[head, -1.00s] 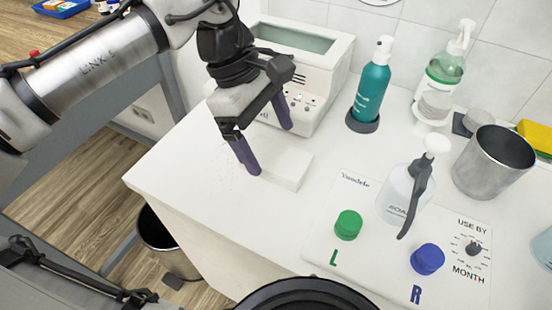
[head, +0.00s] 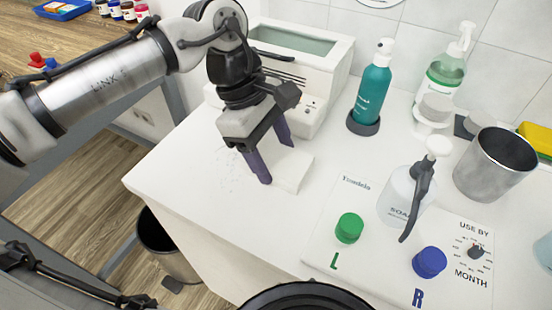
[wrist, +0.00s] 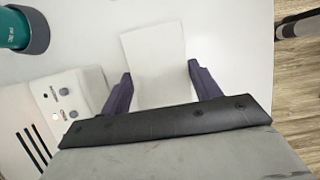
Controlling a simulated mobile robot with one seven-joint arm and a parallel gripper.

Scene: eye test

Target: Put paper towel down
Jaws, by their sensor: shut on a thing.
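The paper towel (head: 292,172) is a white, folded, block-like piece at the white counter's surface, left of the soap bottle. In the wrist view the paper towel (wrist: 155,48) lies between the two dark purple fingers and extends beyond their tips. My gripper (head: 275,162) points down and is shut on it; it also shows in the wrist view (wrist: 160,72). The towel looks low, at or just above the counter (head: 200,165); I cannot tell whether it touches. Part of it is hidden behind the near finger.
A white machine (head: 300,65) stands close behind my gripper. A panel with green (head: 349,227) and blue (head: 429,262) knobs lies in front. The counter's left part is clear, with small specks.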

